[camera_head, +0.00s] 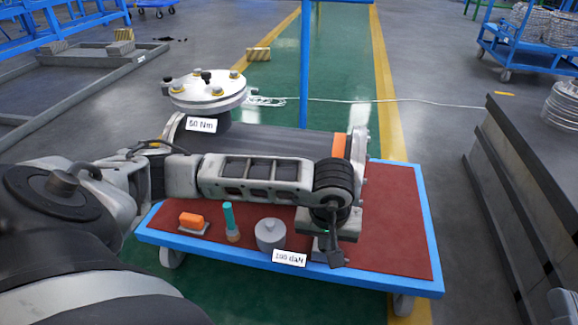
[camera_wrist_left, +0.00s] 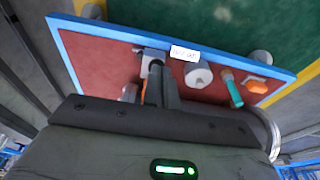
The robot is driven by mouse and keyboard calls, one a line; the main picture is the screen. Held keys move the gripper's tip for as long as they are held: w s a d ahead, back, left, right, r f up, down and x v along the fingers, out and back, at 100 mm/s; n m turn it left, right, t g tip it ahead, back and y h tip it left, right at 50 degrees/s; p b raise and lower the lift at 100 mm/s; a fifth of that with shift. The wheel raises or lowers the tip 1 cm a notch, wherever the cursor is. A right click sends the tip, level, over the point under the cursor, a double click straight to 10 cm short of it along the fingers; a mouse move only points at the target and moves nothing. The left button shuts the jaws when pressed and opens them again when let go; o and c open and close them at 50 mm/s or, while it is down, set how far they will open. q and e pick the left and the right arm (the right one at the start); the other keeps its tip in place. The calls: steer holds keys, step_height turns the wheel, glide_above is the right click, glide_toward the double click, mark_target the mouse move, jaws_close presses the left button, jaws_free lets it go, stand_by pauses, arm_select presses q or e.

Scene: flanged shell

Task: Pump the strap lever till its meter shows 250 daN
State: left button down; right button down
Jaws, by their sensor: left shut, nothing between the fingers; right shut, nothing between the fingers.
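The meter label (camera_head: 289,258) at the cart's front edge seems to read 100 daN, though the first digits are blurred; it also shows in the left wrist view (camera_wrist_left: 184,53). My left gripper (camera_head: 336,258) is shut and empty, pointing down at the cart's front edge, just right of the label. The grey strap lever block (camera_head: 320,250) is partly hidden behind it. In the left wrist view the block (camera_wrist_left: 152,57) lies at the fingertips; I cannot tell whether they touch. An orange strap (camera_head: 339,146) crosses the grey shell (camera_head: 275,138). My right gripper is in neither view.
The blue-edged cart (camera_head: 405,215) has a red top, clear at the right. A bolted flange marked 60 Nm (camera_head: 207,93) rises behind. A dark bench (camera_head: 535,150) stands right.

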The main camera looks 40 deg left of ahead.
stand_by(0.4)
arm_select(q)
steer(key=w+f+b, duration=0.1)
steer(key=w+a+b, duration=0.1)
steer(key=shift+w+a+f+b, duration=0.15)
steer(key=shift+a+f+b, duration=0.05)
steer(key=shift+f+b, duration=0.2)
steer(key=shift+r, duration=0.1)
